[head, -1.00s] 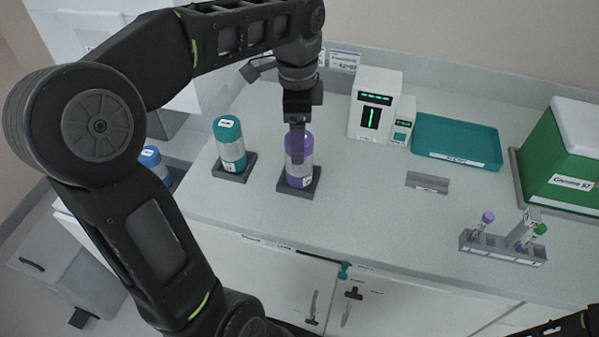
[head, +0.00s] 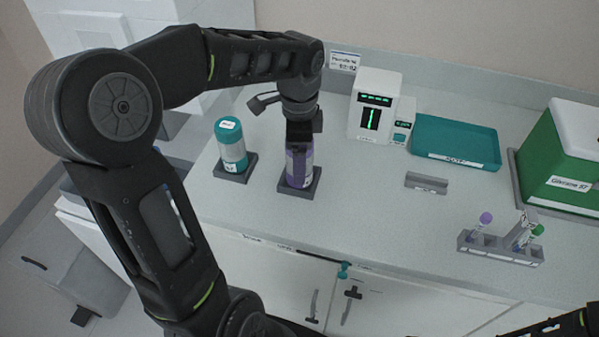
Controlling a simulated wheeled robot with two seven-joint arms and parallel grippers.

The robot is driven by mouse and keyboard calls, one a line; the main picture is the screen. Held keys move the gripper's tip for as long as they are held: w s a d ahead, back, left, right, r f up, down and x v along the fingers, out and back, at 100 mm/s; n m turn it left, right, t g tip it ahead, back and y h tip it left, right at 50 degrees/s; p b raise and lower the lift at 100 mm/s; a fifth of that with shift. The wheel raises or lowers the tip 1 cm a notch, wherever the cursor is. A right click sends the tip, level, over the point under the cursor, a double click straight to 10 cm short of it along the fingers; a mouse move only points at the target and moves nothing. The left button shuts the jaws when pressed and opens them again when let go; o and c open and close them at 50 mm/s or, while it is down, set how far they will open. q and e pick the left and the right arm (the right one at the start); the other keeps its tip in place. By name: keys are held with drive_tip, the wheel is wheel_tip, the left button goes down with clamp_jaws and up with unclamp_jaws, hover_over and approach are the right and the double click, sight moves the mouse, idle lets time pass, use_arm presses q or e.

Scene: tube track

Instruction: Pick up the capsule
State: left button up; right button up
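A capsule with a purple lower end (head: 299,182) stands upright in a dark square holder (head: 313,190) on the counter. My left gripper (head: 299,165) points down over it, and a finger covers much of its upper front. The gripper hides the capsule's cap, and I cannot tell whether its fingers are open or closed on it. A second capsule, with a teal cap (head: 229,128), stands upright in its own holder (head: 240,174) just to the left. Only part of my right arm shows at the bottom right corner; its gripper is out of view.
A white device (head: 374,100) with a green display stands behind. A teal tray (head: 455,140) and a green box (head: 560,150) are at the right. A grey rack (head: 500,247) with small tubes stands near the front edge. The middle counter is mostly clear.

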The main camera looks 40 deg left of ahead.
use_arm(q)
drive_tip(key=shift+c, duration=0.2)
idle(0.3)
clamp_jaws()
idle(0.7)
drive_tip(key=shift+r, duration=0.1)
wheel_tip(320, 180, up, 10)
idle(0.3)
drive_tip(key=shift+a, duration=0.1)
idle(0.5)
